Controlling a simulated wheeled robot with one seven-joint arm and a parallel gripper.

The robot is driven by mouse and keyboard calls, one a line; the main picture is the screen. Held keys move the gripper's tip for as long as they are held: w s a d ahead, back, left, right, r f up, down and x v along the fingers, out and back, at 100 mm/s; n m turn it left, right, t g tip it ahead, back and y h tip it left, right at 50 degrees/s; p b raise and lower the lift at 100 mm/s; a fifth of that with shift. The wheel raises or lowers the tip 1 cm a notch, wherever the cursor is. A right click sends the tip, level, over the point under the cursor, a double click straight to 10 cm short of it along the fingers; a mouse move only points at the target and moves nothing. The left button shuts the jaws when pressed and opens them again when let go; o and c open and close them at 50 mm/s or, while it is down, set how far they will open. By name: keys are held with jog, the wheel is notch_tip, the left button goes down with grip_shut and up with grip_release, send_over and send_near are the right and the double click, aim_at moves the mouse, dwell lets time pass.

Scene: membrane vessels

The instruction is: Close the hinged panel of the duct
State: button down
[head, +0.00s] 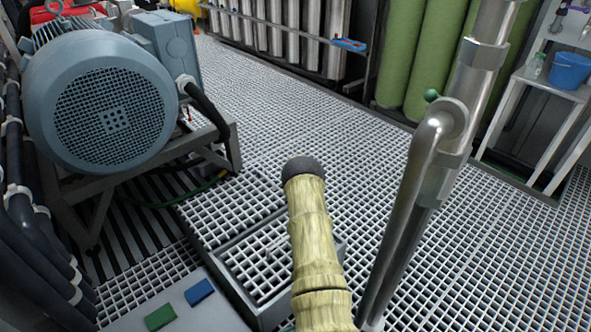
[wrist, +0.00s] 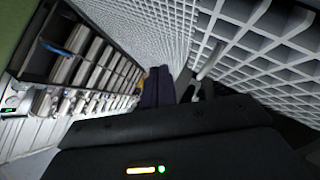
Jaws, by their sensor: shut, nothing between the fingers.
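In the head view a grating panel (head: 252,262) sits within a grey-sided frame, left of my arm. It looks like the duct's hinged panel, but its hinge and exact angle cannot be made out. In the wrist view a coarse pale grating (wrist: 262,40) fills the upper right, close to the camera, with a light bar (wrist: 211,61) at its lower left side. I cannot tell whether it is the same panel. My gripper (wrist: 158,72) shows in the wrist view with its dark fingers together and empty, left of that bar. In the head view my gripper is hidden.
A blue-grey motor (head: 100,105) on a steel frame stands at the left. A thick metal pipe (head: 455,110) rises at the right. Green cylinders (head: 432,60) and silver vessels (head: 290,40) line the back. Open grating floor (head: 330,120) lies in the middle.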

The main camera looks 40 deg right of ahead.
jog(key=s+r+p, duration=0.1)
jog(key=s+r, duration=0.1)
jog(key=shift+s+d+r, duration=0.1)
jog(key=shift+s+r, duration=0.25)
jog(key=shift+w, duration=0.1)
